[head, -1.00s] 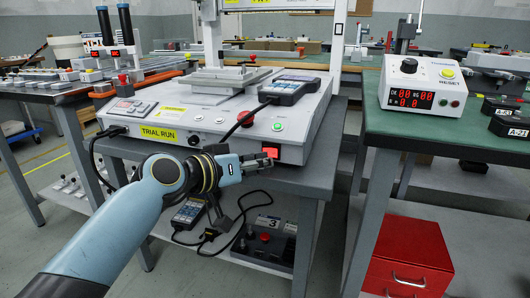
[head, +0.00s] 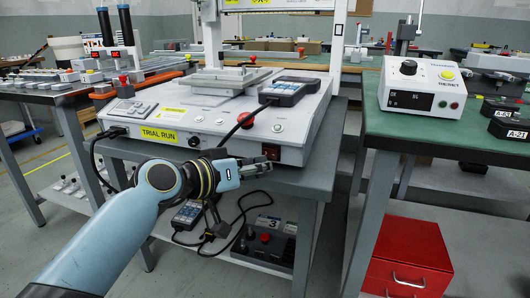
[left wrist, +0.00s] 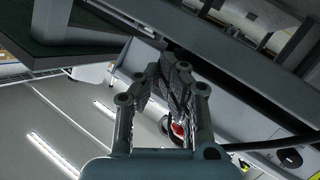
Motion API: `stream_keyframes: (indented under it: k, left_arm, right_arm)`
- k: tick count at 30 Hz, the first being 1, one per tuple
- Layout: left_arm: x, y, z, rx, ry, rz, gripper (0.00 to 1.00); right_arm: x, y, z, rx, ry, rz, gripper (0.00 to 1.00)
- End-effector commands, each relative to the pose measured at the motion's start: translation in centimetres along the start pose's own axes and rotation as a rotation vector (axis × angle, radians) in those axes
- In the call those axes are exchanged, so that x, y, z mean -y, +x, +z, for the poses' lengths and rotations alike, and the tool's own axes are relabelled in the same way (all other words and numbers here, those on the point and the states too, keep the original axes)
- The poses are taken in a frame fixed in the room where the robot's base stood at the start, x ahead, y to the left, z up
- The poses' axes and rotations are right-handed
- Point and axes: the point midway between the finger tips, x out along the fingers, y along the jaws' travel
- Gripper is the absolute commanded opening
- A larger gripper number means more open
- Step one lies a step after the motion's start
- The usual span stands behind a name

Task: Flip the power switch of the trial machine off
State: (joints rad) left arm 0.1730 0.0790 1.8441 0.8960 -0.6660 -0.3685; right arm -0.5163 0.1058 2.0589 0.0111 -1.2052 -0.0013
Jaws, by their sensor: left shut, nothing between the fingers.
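The trial machine is a white bench unit with a yellow TRIAL RUN label (head: 160,135) on its front. Its power switch (head: 271,152) is at the right of the front face and is now dark, not glowing red. My left gripper (head: 266,166) is shut and empty, its fingertips just below and in front of the switch; I cannot tell whether they touch it. In the left wrist view, the closed fingers (left wrist: 177,75) point at the machine's edge and the switch cannot be made out. My right gripper is out of view.
A black cable hangs at the front left. A red drawer cabinet (head: 407,264) is below.

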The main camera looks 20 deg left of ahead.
Motion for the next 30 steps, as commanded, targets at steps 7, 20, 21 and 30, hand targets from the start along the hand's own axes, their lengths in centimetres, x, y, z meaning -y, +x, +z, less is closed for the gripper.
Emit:
stream_keyframes:
  k: [7, 20, 21, 30]
  left_arm:
    - [-0.1, -0.1, 0.1, 0.0, 0.0, 0.0, 0.0]
    - [-1.8, -3.4, 1.8, 0.001, -0.001, -0.001, 0.0]
    - [-1.9, -3.6, 1.9, 0.0, 0.0, -0.001, 0.0]
    - [-2.1, -4.0, 2.2, 0.0, 0.001, -0.001, 0.0]
  right_arm:
    - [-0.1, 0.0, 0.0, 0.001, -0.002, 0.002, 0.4]
    - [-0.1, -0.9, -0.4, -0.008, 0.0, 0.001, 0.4]
    - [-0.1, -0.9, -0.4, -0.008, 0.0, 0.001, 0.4]
    - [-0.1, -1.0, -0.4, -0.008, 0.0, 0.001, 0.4]
